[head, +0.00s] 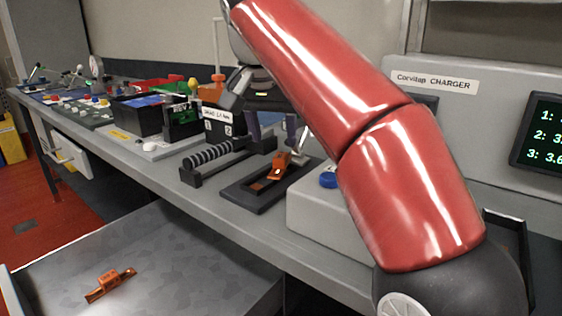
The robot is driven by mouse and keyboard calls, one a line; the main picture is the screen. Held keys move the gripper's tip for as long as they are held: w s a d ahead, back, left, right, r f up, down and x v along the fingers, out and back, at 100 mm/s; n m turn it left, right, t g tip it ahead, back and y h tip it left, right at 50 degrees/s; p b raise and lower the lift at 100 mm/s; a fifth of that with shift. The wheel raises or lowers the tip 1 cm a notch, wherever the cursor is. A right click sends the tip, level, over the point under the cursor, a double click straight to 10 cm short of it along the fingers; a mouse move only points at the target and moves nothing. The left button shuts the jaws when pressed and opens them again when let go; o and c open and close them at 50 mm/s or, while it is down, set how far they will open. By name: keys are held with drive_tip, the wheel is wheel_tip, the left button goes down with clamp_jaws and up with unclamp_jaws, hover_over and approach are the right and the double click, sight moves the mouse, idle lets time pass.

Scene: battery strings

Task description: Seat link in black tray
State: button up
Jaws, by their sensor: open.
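The black tray (257,200) lies on the grey bench in the middle of the head view. An orange link (279,168) stands in its far part, with its upper end raised. I cannot tell whether it sits flat or tilted. My gripper (274,142) is above the tray, its fingers pointing down and apart on either side, just above the orange link. Contact cannot be made out. A second orange link (108,284) lies in the open metal drawer (190,275) at the lower left.
A ribbed black roller (207,155) on a stand is left of the tray. A grey charger box (311,213) with a blue button (328,180) is right of it. A black battery (140,115) and several small parts line the bench's far left. My red arm hides the right part.

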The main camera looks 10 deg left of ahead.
sight(282, 154)
drive_tip(key=x, duration=0.5)
drive_tip(key=shift+d+b, duration=0.35)
drive_tip(key=shift+b, duration=0.05)
clamp_jaws()
drive_tip(key=shift+w+r+p, duration=0.1)
drive_tip(key=shift+r+p, duration=0.2)
drive_tip(key=shift+p, duration=0.05)
